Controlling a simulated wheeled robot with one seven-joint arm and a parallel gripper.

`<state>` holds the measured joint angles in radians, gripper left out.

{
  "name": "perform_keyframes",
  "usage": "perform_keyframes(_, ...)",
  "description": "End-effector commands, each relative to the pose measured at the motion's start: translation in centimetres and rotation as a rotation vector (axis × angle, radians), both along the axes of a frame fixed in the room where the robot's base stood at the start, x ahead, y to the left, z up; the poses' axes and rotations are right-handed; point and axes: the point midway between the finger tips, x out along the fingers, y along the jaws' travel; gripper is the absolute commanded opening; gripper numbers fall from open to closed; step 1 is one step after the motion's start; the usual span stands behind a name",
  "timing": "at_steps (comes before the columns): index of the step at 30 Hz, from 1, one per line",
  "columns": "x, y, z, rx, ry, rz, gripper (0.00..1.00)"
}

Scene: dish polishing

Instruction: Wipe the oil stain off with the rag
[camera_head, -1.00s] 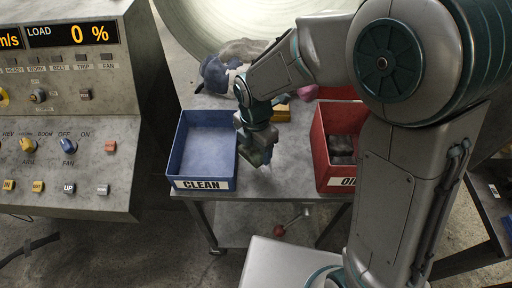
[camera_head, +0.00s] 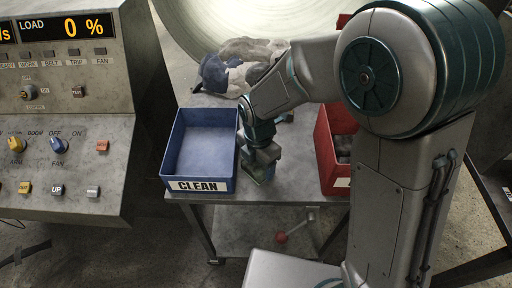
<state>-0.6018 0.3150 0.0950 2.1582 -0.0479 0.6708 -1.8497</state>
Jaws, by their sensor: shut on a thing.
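My gripper (camera_head: 262,172) points down at the grey tabletop (camera_head: 296,187), near its front edge. It is just right of the blue bin marked CLEAN (camera_head: 170,158). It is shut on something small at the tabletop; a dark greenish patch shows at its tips. The thing is too small and too covered to tell whether it is the rag. I cannot make out an oil stain on the visible tabletop; the spot under the gripper is hidden.
A red bin (camera_head: 325,160) stands right of the gripper, partly behind my arm. Grey-and-blue gloves or cloths (camera_head: 235,65) lie at the back of the table. A control console (camera_head: 70,120) stands to the left.

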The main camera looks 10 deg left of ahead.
Motion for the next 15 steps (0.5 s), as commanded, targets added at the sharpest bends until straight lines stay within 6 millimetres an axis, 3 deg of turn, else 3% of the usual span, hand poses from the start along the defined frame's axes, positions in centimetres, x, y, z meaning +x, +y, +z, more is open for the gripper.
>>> perform_keyframes(11,-0.2,-2.8,-0.4,-0.001,0.001,0.013,0.46)
perform_keyframes(15,-0.1,-1.6,-0.4,0.000,0.000,0.011,0.46)
